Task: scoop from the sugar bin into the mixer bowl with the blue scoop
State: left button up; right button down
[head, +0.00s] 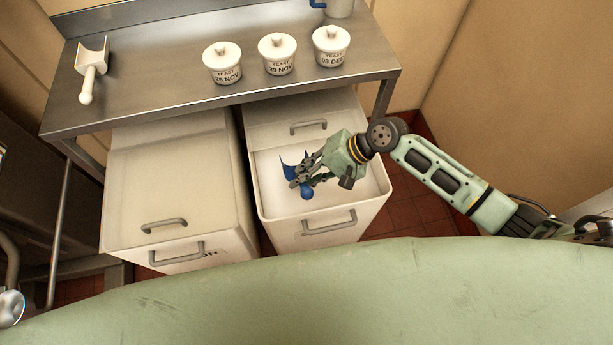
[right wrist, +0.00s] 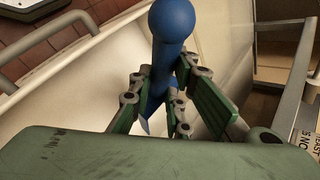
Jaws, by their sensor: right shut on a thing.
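The blue scoop (head: 306,191) is in my right gripper (head: 305,176), which is shut on its handle. In the right wrist view the scoop's rounded handle end (right wrist: 172,20) points up between the fingers (right wrist: 160,95), and most of its bowl is hidden. The gripper is over the open bin (head: 375,196) at the right, which has white contents inside. The fingers hide part of the scoop, and I cannot tell whether it touches the contents. No label saying sugar is readable on this bin. The mixer bowl cannot be made out. My left gripper is not in view.
A closed bin (head: 165,180) stands to the left of the open one. A steel table (head: 160,75) behind holds three lidded yeast tubs (head: 277,55) and a white scoop (head: 92,70). A blue-handled item (head: 338,7) is at the table's back edge. Tan walls close the right side.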

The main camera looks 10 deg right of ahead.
notch_tip(320, 180, down, 12)
jog(key=w+b, duration=0.2)
jog(key=b, duration=0.7)
jog(key=shift+w+f, duration=0.15)
jog(key=shift+f, duration=0.05)
jog(key=shift+a, duration=0.15)
dwell(0.4)
